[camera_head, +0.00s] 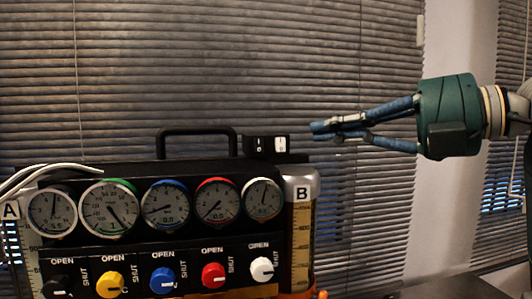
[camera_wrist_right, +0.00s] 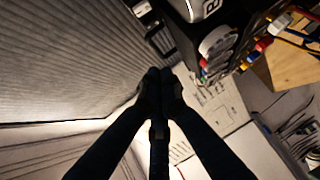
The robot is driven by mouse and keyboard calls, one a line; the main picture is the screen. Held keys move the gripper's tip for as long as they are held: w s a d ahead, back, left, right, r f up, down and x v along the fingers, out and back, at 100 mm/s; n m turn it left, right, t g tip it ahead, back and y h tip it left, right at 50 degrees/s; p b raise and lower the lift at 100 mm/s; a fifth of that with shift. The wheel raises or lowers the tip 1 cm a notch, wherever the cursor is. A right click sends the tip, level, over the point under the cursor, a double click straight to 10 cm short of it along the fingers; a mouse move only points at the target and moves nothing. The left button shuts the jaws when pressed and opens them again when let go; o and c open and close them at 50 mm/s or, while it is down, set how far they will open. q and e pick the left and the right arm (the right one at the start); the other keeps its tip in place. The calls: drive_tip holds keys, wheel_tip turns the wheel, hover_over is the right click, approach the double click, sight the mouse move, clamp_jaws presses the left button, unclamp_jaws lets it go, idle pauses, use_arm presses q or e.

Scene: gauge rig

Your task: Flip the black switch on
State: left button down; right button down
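The black switch (camera_head: 266,144) is a small black box with a white marked part, on the top right of the gauge rig (camera_head: 140,243), beside the black handle. My right gripper (camera_head: 322,131) comes in from the right at about the switch's height, a little to its right and apart from it. Its fingertips are together with nothing between them; the wrist view also shows the fingers (camera_wrist_right: 159,77) meeting. In that view a small dark box with white parts, apparently the switch (camera_wrist_right: 153,24), lies beyond the fingertips. My left gripper is not in view.
A black handle (camera_head: 197,131) rises from the rig's top, left of the switch. Below are several round gauges (camera_head: 166,204) and coloured valve knobs (camera_head: 162,279). White tubes (camera_head: 50,172) run at the left. Blinds (camera_head: 300,60) hang behind. The space between gripper and switch is clear.

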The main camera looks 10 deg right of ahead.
sight(259, 146)
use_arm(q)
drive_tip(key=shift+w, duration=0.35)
use_arm(e)
drive_tip(key=shift+w+a, duration=0.1)
